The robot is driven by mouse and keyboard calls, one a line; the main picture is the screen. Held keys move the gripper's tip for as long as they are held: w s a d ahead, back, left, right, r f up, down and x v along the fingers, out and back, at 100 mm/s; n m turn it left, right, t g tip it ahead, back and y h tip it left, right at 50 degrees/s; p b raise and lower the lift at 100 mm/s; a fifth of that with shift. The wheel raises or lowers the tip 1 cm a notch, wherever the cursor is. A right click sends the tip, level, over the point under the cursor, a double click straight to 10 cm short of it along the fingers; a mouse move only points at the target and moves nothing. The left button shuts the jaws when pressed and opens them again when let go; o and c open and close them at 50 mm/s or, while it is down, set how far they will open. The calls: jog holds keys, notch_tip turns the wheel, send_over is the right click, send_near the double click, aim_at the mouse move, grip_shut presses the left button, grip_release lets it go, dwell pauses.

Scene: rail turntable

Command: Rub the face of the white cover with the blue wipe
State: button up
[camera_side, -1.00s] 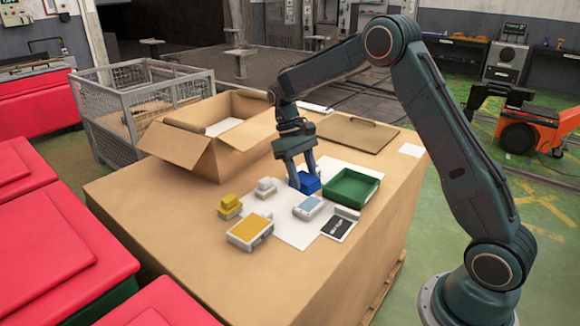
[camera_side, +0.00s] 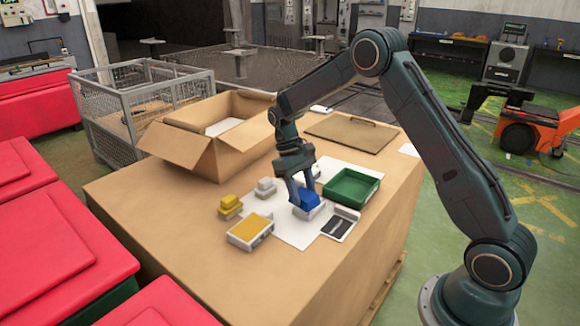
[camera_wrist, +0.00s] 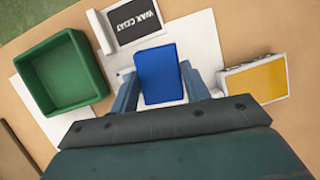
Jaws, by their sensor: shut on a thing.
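My gripper (camera_side: 300,188) is shut on the blue wipe (camera_side: 304,199), a solid blue block that also fills the middle of the wrist view (camera_wrist: 160,75). The wipe is over the white cover (camera_side: 316,213), a low box whose pale bluish face showed earlier. The wipe and fingers now hide most of that face. The side view shows wipe and cover very close together; I cannot tell whether they touch. In the wrist view the wipe lies between my two fingers and hides most of what is beneath it.
A green tray (camera_side: 375,188) stands right of the cover, with a dark "WAX COAT" card (camera_side: 338,228) in front. A yellow-topped white box (camera_side: 250,231), a yellow block (camera_side: 229,206) and a pale block (camera_side: 265,187) stand left. An open carton (camera_side: 196,165) stands behind.

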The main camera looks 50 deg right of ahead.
jog(key=shift+f, duration=0.85)
jog(key=shift+d+f, duration=0.45)
jog(key=shift+f, duration=0.15)
jog(key=shift+c, duration=0.3)
jog(key=shift+d, duration=3.75)
jog(key=shift+a, duration=4.15)
jog(key=shift+a+r, duration=0.1)
jog(key=shift+r, duration=3.9)
jog(key=shift+r, duration=0.1)
